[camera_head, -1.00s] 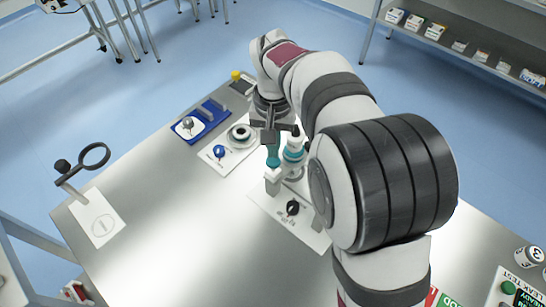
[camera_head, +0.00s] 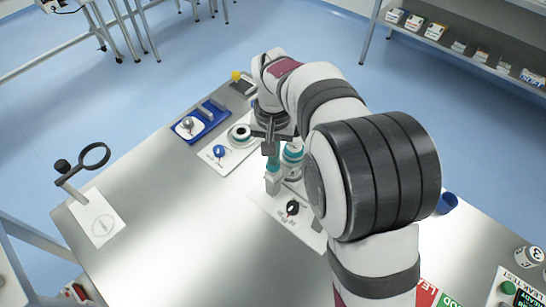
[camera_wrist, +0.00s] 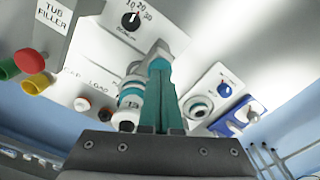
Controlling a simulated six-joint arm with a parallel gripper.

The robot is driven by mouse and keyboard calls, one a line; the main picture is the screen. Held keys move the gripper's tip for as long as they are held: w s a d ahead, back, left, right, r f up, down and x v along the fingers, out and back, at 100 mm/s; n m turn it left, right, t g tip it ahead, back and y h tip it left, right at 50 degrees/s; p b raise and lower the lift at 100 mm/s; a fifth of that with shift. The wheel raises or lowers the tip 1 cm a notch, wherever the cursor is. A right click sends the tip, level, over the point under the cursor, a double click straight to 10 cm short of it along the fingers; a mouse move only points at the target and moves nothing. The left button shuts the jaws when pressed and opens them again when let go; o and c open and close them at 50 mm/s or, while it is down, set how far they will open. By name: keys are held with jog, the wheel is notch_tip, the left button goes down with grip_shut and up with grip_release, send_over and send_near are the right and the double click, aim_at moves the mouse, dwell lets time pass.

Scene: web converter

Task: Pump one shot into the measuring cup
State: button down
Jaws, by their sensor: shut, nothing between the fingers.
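My gripper (camera_head: 273,164) is shut and empty, its teal fingers pointing down over the dispenser station. In the wrist view the closed fingers (camera_wrist: 160,75) lie side by side. A white and teal bottle-like part (camera_head: 293,152), possibly the pump, stands just right of the fingers; the wrist view shows it (camera_wrist: 131,94) at their left, partly covered. I cannot tell whether they touch. A white block (camera_head: 273,184) sits below the fingertips. A black dial (camera_head: 292,208) with numbers is on the station's white plate. A dark blue cup (camera_head: 447,203), possibly the measuring cup, is partly hidden behind my arm.
A plate with a blue knob (camera_head: 219,152) and a green-ringed port (camera_head: 240,133) lies left of the gripper, beside a blue tray (camera_head: 222,112). A magnifier stand (camera_head: 94,157) is far left. Coloured buttons (camera_wrist: 33,84) show in the wrist view.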

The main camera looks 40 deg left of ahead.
jog(key=shift+f, duration=0.4)
jog(key=shift+r, duration=1.9)
notch_tip(320, 180, up, 6)
